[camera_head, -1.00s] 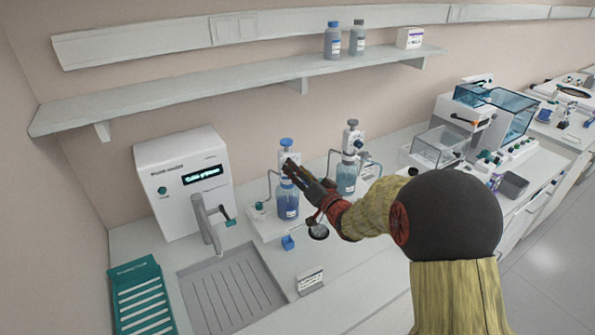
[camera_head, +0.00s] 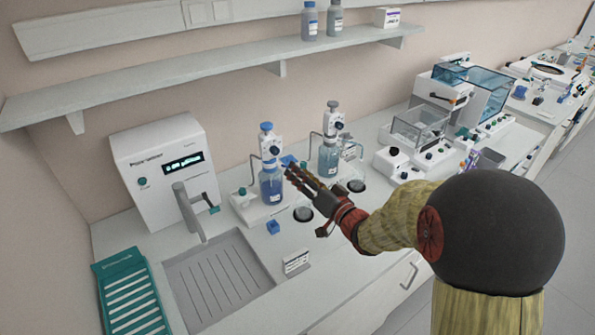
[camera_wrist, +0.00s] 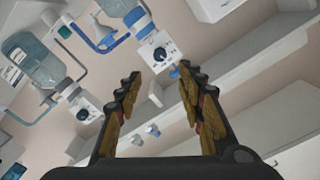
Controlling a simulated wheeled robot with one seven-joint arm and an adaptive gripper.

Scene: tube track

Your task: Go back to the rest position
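My gripper (camera_head: 290,172) is in the head view, in front of and beside the bottle dispenser with blue liquid (camera_head: 271,188). In the wrist view my gripper (camera_wrist: 157,82) shows two dark fingers with yellowish pads, spread apart with nothing between them. A second dispenser bottle (camera_head: 328,158) stands to the right and behind. In the wrist view a dispenser head with a dial (camera_wrist: 158,52) shows beyond the fingers, and a bottle (camera_wrist: 38,60) is at the left. Whether the fingers touch anything cannot be told from the head view, but they look clear.
A white machine (camera_head: 165,165) and a sink (camera_head: 218,282) lie to the left, with a teal rack (camera_head: 133,295). A small blue block (camera_head: 273,227) and a label card (camera_head: 296,262) sit on the bench. A wall shelf (camera_head: 200,88) runs above. The bench front is mostly clear.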

